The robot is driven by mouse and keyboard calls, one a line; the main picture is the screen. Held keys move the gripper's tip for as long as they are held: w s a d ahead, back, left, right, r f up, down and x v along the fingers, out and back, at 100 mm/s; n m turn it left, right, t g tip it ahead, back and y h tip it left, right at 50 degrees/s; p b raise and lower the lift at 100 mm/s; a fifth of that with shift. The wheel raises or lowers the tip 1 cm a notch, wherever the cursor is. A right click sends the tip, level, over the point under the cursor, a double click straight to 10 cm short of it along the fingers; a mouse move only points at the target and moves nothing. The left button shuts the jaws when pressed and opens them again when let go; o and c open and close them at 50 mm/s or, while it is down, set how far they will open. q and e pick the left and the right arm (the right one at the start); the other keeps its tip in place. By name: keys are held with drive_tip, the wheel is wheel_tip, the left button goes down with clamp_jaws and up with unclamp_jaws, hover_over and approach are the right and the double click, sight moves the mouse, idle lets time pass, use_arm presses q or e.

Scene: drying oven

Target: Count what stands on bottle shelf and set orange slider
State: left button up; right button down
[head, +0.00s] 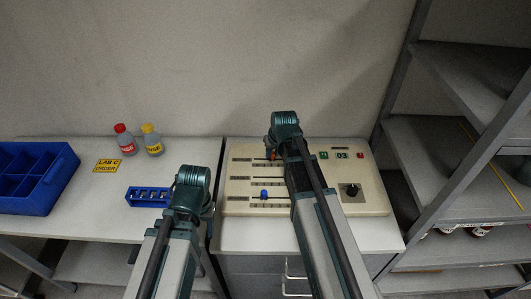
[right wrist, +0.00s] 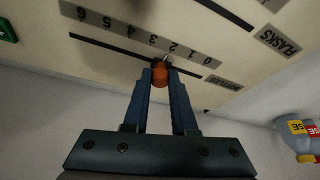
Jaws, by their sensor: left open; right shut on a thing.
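The control panel (head: 235,208) stands on the right-hand bench with several slider tracks. My right gripper (head: 273,150) is over its upper track and hides most of the slider there. In the right wrist view, my right gripper (right wrist: 160,78) is shut on the orange slider (right wrist: 160,72). The slider stands toward the low end of its numbered scale (right wrist: 137,35), seemingly near 2. My left gripper (head: 190,185) is open above the left bench, its fingertips mostly hidden. On the right rack, a lower shelf (head: 460,252) holds bottles or jars (head: 481,230), partly cut off by a post; their count is unclear.
A blue slider (head: 264,194) sits on the lowest track; the display (head: 342,155) reads 03. A black knob (head: 351,190) is at right. The left bench holds a blue bin (head: 62,180), red-capped bottle (head: 125,140), yellow-capped bottle (head: 152,140) and blue rack (head: 140,194).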

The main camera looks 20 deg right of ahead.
drive_tip(key=shift+s+d, duration=0.15)
drive_tip(key=shift+d, duration=0.45)
drive_tip(key=shift+s+d, duration=0.15)
drive_tip(key=shift+d, duration=0.4)
drive_tip(key=c, duration=0.7)
unclamp_jaws()
drive_tip(key=shift+r, duration=0.1)
use_arm(q)
wheel_tip(320, 180, up, 13)
drive_tip(key=p, duration=1.2)
drive_tip(key=shift+p, duration=0.4)
use_arm(e)
drive_tip(key=v, duration=1.3)
drive_tip(key=shift+s+r, duration=0.2)
drive_tip(key=shift+r, duration=0.05)
use_arm(q)
drive_tip(key=shift+f, duration=0.2)
use_arm(e)
drive_tip(key=shift+a, duration=0.1)
